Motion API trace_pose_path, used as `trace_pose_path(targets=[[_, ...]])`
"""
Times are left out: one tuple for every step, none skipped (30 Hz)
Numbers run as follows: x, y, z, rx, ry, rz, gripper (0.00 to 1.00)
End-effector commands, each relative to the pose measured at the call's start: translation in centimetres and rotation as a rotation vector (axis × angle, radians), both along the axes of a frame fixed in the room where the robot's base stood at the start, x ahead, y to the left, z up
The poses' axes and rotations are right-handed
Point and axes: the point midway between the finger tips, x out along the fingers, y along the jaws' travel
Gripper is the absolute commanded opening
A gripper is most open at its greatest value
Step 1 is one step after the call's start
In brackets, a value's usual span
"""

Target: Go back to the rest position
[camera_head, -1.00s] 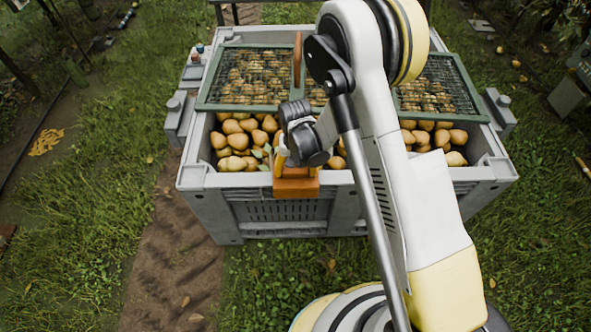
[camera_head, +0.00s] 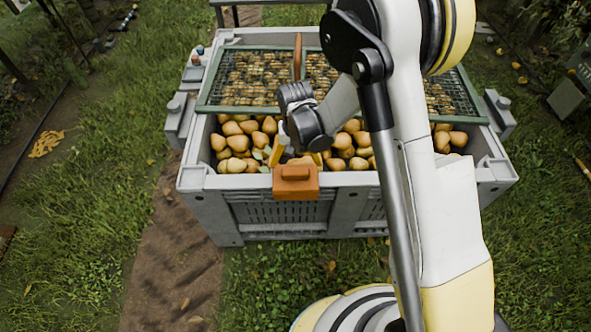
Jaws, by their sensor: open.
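My gripper (camera_head: 296,159) hangs over the front part of a large grey crate (camera_head: 205,185), just behind its front rim. Its yellow fingers are apart, partly hidden by the dark wrist and by an orange block. I see nothing held between them, though the space there is partly covered. My white and yellow arm rises from the lower right and bends down toward the crate. Several yellow-brown pears (camera_head: 237,143) fill the crate below and around the gripper.
A green-framed mesh lid (camera_head: 232,107) covers the rear part of the crate. An orange upright (camera_head: 297,55) stands at the lid. The orange block (camera_head: 296,184) sits on the crate's front rim. Grass and a dirt track (camera_head: 170,270) lie around it.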

Motion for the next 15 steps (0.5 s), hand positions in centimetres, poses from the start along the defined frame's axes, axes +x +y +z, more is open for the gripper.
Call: trace_pose_path(targets=[[0.0, 0.0, 1.2, 0.0, 0.0, 0.0, 1.0], [0.0, 0.0, 1.9, 0.0, 0.0, 0.0, 1.0], [0.0, 0.0, 2.6, 0.0, 0.0, 0.0, 1.0], [-0.1, 0.0, 3.2, 0.0, 0.0, 0.0, 1.0], [0.0, 0.0, 3.7, 0.0, 0.0, 0.0, 1.0], [0.0, 0.0, 4.3, 0.0, 0.0, 0.0, 1.0], [0.0, 0.0, 4.6, 0.0, 0.0, 0.0, 1.0], [0.0, 0.0, 4.9, 0.0, 0.0, 0.0, 1.0], [0.0, 0.0, 5.3, 0.0, 0.0, 0.0, 1.0], [0.0, 0.0, 5.5, 0.0, 0.0, 0.0, 1.0], [0.0, 0.0, 5.6, 0.0, 0.0, 0.0, 1.0], [0.0, 0.0, 5.7, 0.0, 0.0, 0.0, 1.0], [0.0, 0.0, 5.8, 0.0, 0.0, 0.0, 1.0], [0.0, 0.0, 5.8, 0.0, 0.0, 0.0, 1.0], [0.0, 0.0, 5.8, 0.0, 0.0, 0.0, 1.0]])
